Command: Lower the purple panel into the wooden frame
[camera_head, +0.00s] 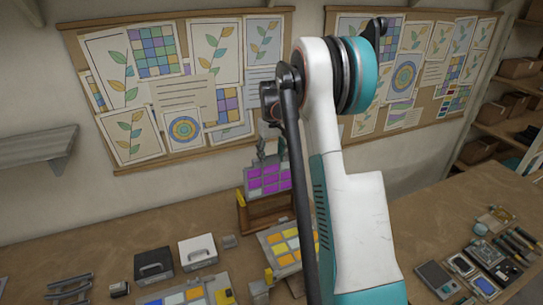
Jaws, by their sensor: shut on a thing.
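The purple panel (268,181) is a grey-edged grid of purple tiles, upright near the middle of the picture. My gripper (264,158) is shut on its top edge; the fingers look small and dark here. The wooden frame (252,222) stands on the table directly below the panel, with a yellow piece at its left side. The panel's lower edge is at or just above the frame's top; I cannot tell whether it is inside. My arm hides the right side of the frame and part of the panel.
A panel with yellow and orange tiles (283,241) leans in front of the frame. Another colored panel (185,297) lies at the front. Black (153,265) and white (198,250) boxes stand left. Tools and small trays (487,260) lie right. The back left table is clear.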

